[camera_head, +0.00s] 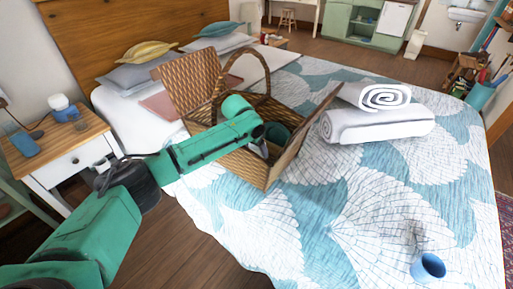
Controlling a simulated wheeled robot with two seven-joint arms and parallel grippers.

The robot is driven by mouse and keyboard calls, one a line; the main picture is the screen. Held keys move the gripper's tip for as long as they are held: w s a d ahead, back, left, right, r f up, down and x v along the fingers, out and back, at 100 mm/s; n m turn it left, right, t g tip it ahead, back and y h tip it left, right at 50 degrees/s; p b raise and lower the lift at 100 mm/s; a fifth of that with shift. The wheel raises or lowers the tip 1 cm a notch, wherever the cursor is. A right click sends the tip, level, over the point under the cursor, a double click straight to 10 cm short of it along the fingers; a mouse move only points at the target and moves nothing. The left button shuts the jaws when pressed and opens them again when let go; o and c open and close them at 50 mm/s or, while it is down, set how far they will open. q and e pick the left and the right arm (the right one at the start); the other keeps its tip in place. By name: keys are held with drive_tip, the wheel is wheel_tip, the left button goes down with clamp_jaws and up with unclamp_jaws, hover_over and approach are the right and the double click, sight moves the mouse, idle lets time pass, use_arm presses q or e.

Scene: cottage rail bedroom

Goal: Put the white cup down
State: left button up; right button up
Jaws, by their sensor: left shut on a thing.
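My left arm reaches from the lower left over the bed to an open wicker basket (238,163). My left gripper (259,146) is at the basket's opening, pointing down into it. It is shut on a small pale thing, in keeping with the white cup; the arm and the basket wall hide most of it. I cannot tell whether it touches the basket's bottom. A dark teal round thing (278,133) shows inside the basket beside the gripper. My right gripper is not in view.
The basket's lid stands open at the back left. Rolled and folded white towels (375,126) lie right of the basket. A blue cup (428,267) is at the bed's near right. A nightstand (75,160) stands at left. The bed's middle front is clear.

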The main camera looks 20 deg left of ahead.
use_arm(q)
drive_tip(key=shift+s+f, duration=0.1)
drive_tip(key=shift+f, duration=0.1)
drive_tip(key=shift+s+f, duration=0.15)
drive_tip(key=o, duration=1.1)
drive_tip(key=v, duration=1.3)
drive_tip(key=shift+w+p, duration=0.35)
drive_tip(key=shift+w, duration=0.05)
